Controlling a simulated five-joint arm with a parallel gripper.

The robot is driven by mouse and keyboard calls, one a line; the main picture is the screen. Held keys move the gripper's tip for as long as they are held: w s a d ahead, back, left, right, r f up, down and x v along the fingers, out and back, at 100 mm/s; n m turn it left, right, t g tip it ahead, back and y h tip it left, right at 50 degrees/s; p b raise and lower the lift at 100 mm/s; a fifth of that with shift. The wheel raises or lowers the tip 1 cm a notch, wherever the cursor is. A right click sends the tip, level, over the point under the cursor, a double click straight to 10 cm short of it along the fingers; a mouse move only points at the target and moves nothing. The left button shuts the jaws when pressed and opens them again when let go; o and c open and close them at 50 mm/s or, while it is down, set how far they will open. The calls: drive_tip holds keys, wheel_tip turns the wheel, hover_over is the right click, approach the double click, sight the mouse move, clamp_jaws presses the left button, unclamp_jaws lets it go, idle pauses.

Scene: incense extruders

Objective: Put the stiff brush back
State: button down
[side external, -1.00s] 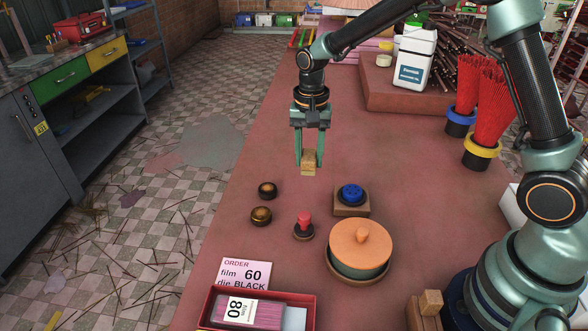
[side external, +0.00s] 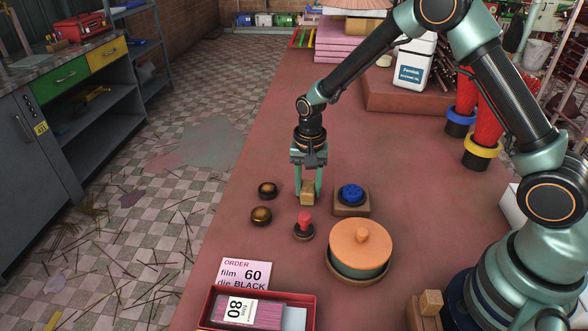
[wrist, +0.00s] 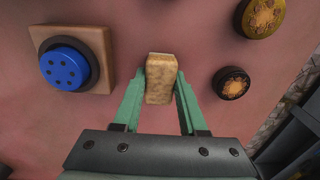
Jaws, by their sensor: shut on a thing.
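The stiff brush (side external: 307,196) is a small tan block; no bristles can be made out. My gripper (side external: 306,187) points down and is shut on it, with a green finger on each side. In the wrist view the brush (wrist: 161,80) stands between the fingertips (wrist: 160,88). It is low over the red table; I cannot tell whether it touches. It is left of the blue-topped square wooden base (side external: 351,207) and behind the red-knobbed piece (side external: 304,222) in the side view.
Two dark round pieces with golden tops (side external: 268,190) (side external: 261,215) lie to the left. An orange-lidded pot (side external: 358,250) and a red box (side external: 300,297) are nearer the front. A wooden block (side external: 431,302) stands near my base.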

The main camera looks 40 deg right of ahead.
sight(308, 186)
drive_tip(key=shift+f, duration=0.15)
drive_tip(key=shift+c, duration=2.3)
unclamp_jaws()
drive_tip(key=s+d+r+n+t, duration=0.1)
drive_tip(key=s+r+n, duration=0.15)
drive_tip(key=r, duration=0.85)
drive_tip(key=s+d+r+n+t, duration=0.1)
drive_tip(key=s+r, duration=0.3)
drive_tip(key=r, duration=0.6)
drive_tip(key=s+d+r+n+t, duration=0.2)
drive_tip(key=s+n, duration=0.3)
drive_tip(key=s, duration=0.4)
drive_tip(key=shift+s+d+r+t, duration=0.15)
drive_tip(key=shift+s+r+t, duration=0.1)
drive_tip(key=shift+r+t, duration=0.45)
drive_tip(key=shift+n, duration=0.25)
